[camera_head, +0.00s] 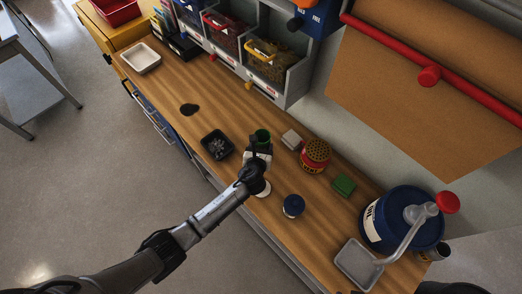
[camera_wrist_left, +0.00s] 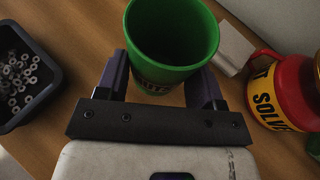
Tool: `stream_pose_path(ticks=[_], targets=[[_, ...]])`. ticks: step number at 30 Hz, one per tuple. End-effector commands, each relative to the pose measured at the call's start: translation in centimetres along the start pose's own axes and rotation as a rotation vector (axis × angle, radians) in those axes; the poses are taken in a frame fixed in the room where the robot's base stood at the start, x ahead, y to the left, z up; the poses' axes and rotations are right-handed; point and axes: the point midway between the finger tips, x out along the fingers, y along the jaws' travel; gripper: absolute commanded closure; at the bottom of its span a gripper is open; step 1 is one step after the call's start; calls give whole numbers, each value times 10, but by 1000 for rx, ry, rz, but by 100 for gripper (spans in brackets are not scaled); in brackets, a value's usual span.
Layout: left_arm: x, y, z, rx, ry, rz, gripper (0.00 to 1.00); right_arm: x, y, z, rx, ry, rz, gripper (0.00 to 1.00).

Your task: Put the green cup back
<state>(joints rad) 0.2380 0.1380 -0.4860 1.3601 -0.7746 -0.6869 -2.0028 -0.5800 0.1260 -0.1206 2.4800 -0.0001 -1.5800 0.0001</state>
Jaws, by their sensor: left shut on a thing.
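The green cup (camera_head: 263,136) is at the workbench, near the middle of the head view. It is upright and looks empty in the wrist view (camera_wrist_left: 160,72), with part of a label on its near side. My left gripper (camera_head: 260,147) has one finger on each side of the cup and is shut on it. In the wrist view the fingers (camera_wrist_left: 162,84) press the cup's near part. The cup's base is hidden, so I cannot tell whether it touches the bench.
A black tray of nuts (camera_head: 217,145) stands left of the cup. A pale block (camera_head: 292,140), a red and yellow solvent can (camera_head: 315,155), a green block (camera_head: 343,186) and a blue-topped jar (camera_head: 293,206) stand right. The bench (camera_head: 215,98) is clear towards the dark stain (camera_head: 189,109).

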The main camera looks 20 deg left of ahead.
Motion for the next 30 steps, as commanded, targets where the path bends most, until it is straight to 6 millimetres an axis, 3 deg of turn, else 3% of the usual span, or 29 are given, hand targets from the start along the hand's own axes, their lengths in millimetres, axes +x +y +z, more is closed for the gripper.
stream_pose_path(ticks=[4,16,17,18,24,30], targets=[[8,0,-19,1,1,1,66,8,0,3,-1,0,2,57],[9,0,-22,1,0,0,66,9,-1,2,4,1,-2,57],[9,0,-22,1,0,0,37,9,-2,2,5,1,-3,57],[9,0,-22,1,0,0,34,8,-2,2,6,1,-4,57],[9,0,-22,0,0,0,14,8,-3,2,10,2,-7,57],[9,0,-22,1,0,0,13,8,-3,2,10,2,-7,57]])
